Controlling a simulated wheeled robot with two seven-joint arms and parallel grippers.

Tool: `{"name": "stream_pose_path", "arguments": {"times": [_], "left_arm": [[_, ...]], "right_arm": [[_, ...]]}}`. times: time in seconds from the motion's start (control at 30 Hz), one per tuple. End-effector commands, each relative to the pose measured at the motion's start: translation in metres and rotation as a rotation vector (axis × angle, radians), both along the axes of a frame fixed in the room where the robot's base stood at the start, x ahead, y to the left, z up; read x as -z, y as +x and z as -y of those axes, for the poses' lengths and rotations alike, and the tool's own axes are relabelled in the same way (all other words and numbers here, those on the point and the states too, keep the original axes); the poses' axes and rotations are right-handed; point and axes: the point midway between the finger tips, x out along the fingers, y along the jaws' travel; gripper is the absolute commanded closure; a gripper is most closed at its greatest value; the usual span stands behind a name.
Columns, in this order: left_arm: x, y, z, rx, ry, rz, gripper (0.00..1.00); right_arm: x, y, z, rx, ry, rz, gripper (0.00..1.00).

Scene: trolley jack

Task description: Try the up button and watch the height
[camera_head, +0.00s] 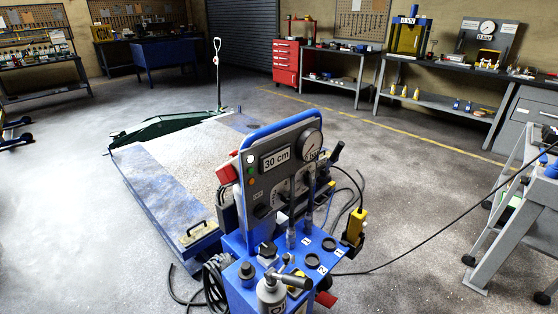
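A blue and grey control unit (262,195) stands in the middle foreground. Its height display (275,160) reads "30 cm". A round dial gauge (312,143) sits at the panel's upper right, its reading too small to make out. Small indicator lamps (251,170) line the panel's left edge. A yellow hand control (355,227) hangs on a cable at the unit's right side; its buttons are too small to read. A low blue-framed platform (165,187) lies behind the unit, with a green trolley jack (160,130) at its far side. Neither of my grippers is in view.
Cables lie on the floor around the unit, and a black cable runs right towards a grey trolley (518,215). A red tool cabinet (286,62) and workbenches (445,102) line the back wall. The floor at left and right centre is clear.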

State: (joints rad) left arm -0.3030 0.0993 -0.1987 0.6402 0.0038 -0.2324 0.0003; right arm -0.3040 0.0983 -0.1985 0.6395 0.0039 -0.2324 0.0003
Motion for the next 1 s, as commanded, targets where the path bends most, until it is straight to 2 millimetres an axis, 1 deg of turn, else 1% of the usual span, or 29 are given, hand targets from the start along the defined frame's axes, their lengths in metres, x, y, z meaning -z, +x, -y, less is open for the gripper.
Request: {"name": "stream_pose_path", "arguments": {"times": [0.03,0.1,0.13,1.0], "left_arm": [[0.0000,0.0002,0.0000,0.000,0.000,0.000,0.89],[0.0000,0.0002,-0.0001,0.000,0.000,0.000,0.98],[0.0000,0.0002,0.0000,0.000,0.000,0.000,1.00],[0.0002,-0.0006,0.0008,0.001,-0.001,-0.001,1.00]], "right_arm": [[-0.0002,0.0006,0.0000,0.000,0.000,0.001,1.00],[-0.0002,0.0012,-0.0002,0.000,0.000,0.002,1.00],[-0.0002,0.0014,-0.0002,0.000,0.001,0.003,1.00],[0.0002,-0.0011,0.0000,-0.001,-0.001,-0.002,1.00]]}}
